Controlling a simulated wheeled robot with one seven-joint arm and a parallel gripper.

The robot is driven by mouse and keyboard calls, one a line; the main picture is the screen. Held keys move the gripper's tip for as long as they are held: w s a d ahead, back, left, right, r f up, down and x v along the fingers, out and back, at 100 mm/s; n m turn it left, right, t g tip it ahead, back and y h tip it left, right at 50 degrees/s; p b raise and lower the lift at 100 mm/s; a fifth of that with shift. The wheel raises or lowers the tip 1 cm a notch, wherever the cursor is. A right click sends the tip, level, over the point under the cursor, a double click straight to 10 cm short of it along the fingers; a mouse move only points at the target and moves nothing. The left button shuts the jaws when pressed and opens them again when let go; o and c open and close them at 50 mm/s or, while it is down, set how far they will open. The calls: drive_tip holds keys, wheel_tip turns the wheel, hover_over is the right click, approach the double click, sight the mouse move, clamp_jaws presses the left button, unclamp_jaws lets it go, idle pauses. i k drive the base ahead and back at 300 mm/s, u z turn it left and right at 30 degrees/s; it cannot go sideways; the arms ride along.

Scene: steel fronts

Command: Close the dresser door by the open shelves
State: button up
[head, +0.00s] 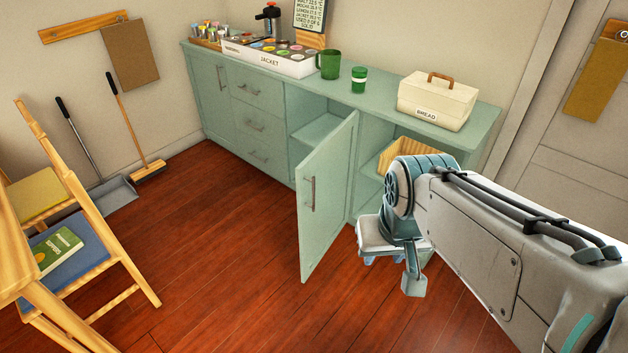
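The pale green dresser (205,120) stands along the back wall. Its door by the open shelves (330,195) stands wide open and swung out into the room, with a vertical bar handle (310,193) on the face turned to the left. Behind it the compartment (318,132) shows a shelf. The open shelves (372,150) lie to the right of the door and are partly hidden by my arm. My gripper (412,282) hangs low in front of the open shelves, to the right of the door and apart from it. Its fingers are partly hidden, so their opening is unclear.
On the dresser top are a white box (270,58), a green mug (328,64), a green cup (358,78) and a bread bin (437,100). Wooden chairs (75,225) stand at the left. The wooden floor (215,215) left of the door is clear.

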sight(324, 179)
drive_tip(key=i, duration=1.5)
